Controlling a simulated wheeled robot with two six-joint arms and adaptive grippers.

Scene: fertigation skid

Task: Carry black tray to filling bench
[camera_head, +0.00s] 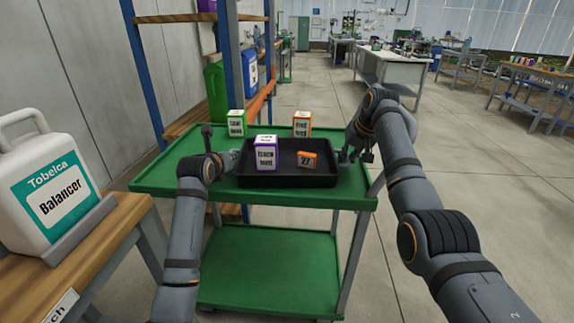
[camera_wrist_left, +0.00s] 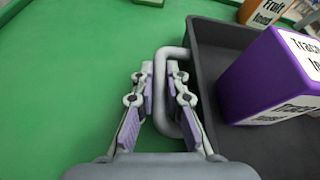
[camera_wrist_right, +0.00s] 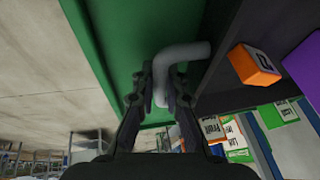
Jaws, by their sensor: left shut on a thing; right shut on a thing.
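The black tray (camera_head: 290,179) rests on the top shelf of a green cart. A purple and white box (camera_head: 266,152) labelled "Trace" and a small orange block (camera_head: 307,160) marked "27" are in it. My left gripper (camera_head: 232,158) is at the tray's left end; in the left wrist view the gripper (camera_wrist_left: 160,85) is shut on the tray's grey handle (camera_wrist_left: 163,100). My right gripper (camera_head: 345,156) is at the right end; in the right wrist view the gripper (camera_wrist_right: 162,80) is shut on the other grey handle (camera_wrist_right: 182,53). I cannot identify the filling bench for sure.
The green cart (camera_head: 160,181) also holds a green-topped box (camera_head: 236,123) and an orange-topped box (camera_head: 302,124) behind the tray. A wooden bench (camera_head: 110,232) with a white Balancer jug (camera_head: 45,190) stands left. A shelf rack is behind. Floor is open right, with a white-topped bench (camera_head: 397,67) farther back.

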